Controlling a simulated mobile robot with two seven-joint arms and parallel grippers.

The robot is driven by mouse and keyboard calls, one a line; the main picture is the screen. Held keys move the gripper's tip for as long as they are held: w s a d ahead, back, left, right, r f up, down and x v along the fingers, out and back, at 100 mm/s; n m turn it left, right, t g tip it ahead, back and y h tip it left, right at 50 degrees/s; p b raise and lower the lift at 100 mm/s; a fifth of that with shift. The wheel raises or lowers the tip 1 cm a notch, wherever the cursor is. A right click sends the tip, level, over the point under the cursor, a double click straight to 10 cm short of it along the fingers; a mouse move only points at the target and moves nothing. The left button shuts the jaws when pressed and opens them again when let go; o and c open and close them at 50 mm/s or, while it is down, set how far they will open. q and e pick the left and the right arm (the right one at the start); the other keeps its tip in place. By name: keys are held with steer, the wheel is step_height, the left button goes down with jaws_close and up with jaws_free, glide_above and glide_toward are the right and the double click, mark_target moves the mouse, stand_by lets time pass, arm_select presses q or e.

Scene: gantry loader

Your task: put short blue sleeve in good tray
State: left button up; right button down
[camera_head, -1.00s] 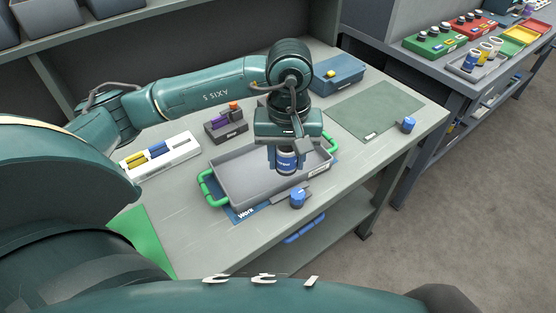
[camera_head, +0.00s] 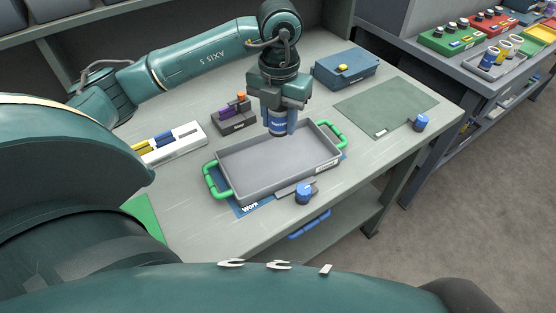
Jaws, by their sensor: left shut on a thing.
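My left gripper (camera_head: 279,124) is shut on a blue sleeve with a white band (camera_head: 278,127). It holds the sleeve upright by the far long wall of a grey tray with green handles (camera_head: 244,177). The sleeve's lower end shows in front of that wall; whether it touches anything I cannot tell. The tray lies empty on a blue mat marked "Work" (camera_head: 251,208); the label on its front wall is too small to read. My right gripper is not in view.
A blue knob-like piece (camera_head: 303,194) stands at the tray's front edge and another (camera_head: 421,123) at the table's right. Behind are a white rack (camera_head: 178,146), a dark block with purple and orange parts (camera_head: 232,119) and a blue box (camera_head: 347,71).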

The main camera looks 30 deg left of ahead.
mark_target(278, 161)
arm_select(q)
steer(key=shift+n, duration=0.8)
step_height(278, 161, down, 10)
steer(key=shift+a+r+p, duration=0.1)
steer(key=shift+a+p, duration=0.05)
steer(key=shift+p, duration=0.35)
steer(key=shift+f, duration=0.3)
steer(key=o, duration=1.1)
steer(key=shift+r, duration=0.1)
steer(key=shift+o, duration=0.2)
step_height(278, 161, up, 12)
steer(key=b, duration=0.1)
steer(key=shift+r, duration=0.15)
